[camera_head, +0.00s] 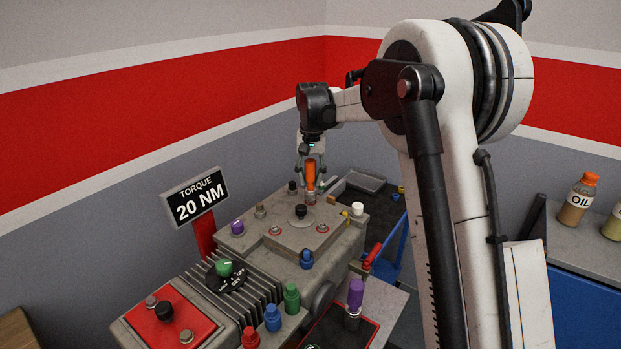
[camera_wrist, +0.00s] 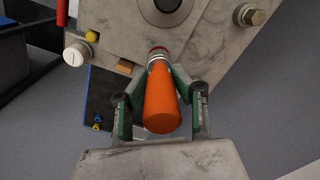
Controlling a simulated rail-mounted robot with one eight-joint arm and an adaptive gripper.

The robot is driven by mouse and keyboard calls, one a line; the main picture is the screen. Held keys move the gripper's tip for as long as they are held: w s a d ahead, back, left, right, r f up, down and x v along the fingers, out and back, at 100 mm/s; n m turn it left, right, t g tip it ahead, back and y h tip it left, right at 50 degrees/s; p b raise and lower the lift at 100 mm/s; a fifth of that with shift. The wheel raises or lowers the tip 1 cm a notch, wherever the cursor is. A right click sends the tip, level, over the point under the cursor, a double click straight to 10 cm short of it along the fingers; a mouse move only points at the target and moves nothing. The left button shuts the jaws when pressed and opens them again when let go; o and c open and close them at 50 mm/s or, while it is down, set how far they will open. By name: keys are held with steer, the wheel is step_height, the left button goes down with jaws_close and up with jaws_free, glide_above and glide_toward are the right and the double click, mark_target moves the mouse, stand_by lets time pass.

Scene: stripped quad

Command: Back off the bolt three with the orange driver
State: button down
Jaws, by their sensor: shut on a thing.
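The orange driver (camera_head: 310,176) is held upright by my gripper (camera_head: 310,184) over the far side of the grey top plate (camera_head: 291,238). In the wrist view the orange driver (camera_wrist: 163,103) sits between the two green-padded fingers of my gripper (camera_wrist: 160,84), which are shut on it. Two red-ringed bolts show nearer, one at the left (camera_head: 275,230) and one at the right (camera_head: 322,229). No number marks bolt three.
Purple (camera_head: 237,227), white (camera_head: 357,209) and blue (camera_head: 306,259) caps stand around the plate. A torque sign (camera_head: 194,195) reads 20 NM. Green, blue and red sockets and a purple driver (camera_head: 355,292) stand in front. A grey tray (camera_head: 364,181) lies behind.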

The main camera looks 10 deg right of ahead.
steer(key=shift+f, duration=0.15)
steer(key=shift+f+b, duration=0.5)
steer(key=shift+f, duration=0.15)
steer(key=shift+r+n, duration=0.1)
steer(key=shift+n, duration=1.1)
steer(key=shift+n, duration=0.3)
steer(key=shift+r, duration=0.15)
steer(key=shift+r+p, duration=0.9)
steer(key=shift+r, duration=1)
